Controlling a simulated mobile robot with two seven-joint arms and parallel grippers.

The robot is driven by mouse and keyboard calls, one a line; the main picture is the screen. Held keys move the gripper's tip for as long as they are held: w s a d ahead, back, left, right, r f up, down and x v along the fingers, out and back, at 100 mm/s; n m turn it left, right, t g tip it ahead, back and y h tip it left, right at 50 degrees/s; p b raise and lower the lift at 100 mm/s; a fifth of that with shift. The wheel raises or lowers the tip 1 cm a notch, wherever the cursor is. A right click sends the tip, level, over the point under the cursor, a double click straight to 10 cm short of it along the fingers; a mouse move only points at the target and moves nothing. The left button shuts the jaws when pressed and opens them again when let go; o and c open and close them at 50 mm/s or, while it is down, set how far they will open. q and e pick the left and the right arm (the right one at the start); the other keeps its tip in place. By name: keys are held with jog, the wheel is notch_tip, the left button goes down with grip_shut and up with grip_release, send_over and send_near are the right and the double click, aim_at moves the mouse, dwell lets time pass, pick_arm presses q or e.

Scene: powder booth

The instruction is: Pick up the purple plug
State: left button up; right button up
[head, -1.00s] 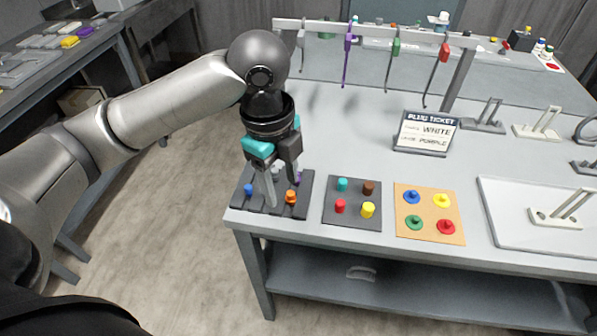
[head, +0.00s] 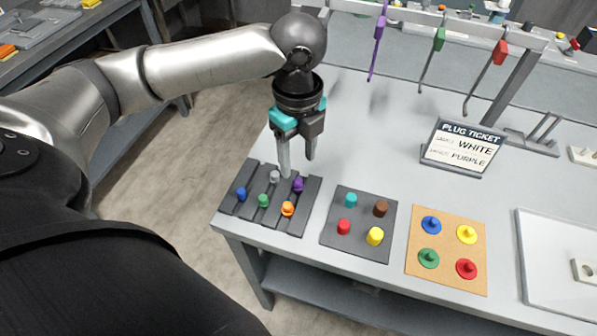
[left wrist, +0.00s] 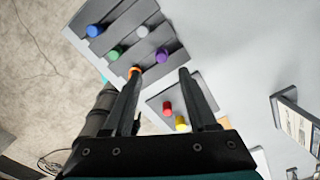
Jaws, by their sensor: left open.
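The purple plug (head: 298,185) stands in the dark grooved rack (head: 312,195) at the table's front left. It also shows in the left wrist view (left wrist: 162,55), ahead of and between the fingers. A white-grey plug (head: 275,176), a blue plug (head: 241,194), a green plug (head: 263,200) and an orange plug (head: 287,209) stand in the same rack. My left gripper (head: 298,168) is open and empty, pointing down above the rack's back edge, close to the purple and white-grey plugs. In the left wrist view (left wrist: 158,72) one finger partly covers the orange plug. My right gripper does not show.
To the right are a dark tray (head: 340,245) with several plugs, a cork board (head: 415,270) with knobbed discs, and a white tray (head: 540,300). A ticket sign (head: 462,147) reading WHITE and PURPLE stands behind. A rail (head: 450,22) with hanging tools crosses the back.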

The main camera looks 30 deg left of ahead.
aim_at(298, 180)
pick_arm(q)
jog(key=shift+f, duration=0.9)
notch_tip(298, 180, down, 5)
jog(key=shift+w+a+b, duration=0.15)
jog(key=shift+b, duration=0.75)
grip_shut()
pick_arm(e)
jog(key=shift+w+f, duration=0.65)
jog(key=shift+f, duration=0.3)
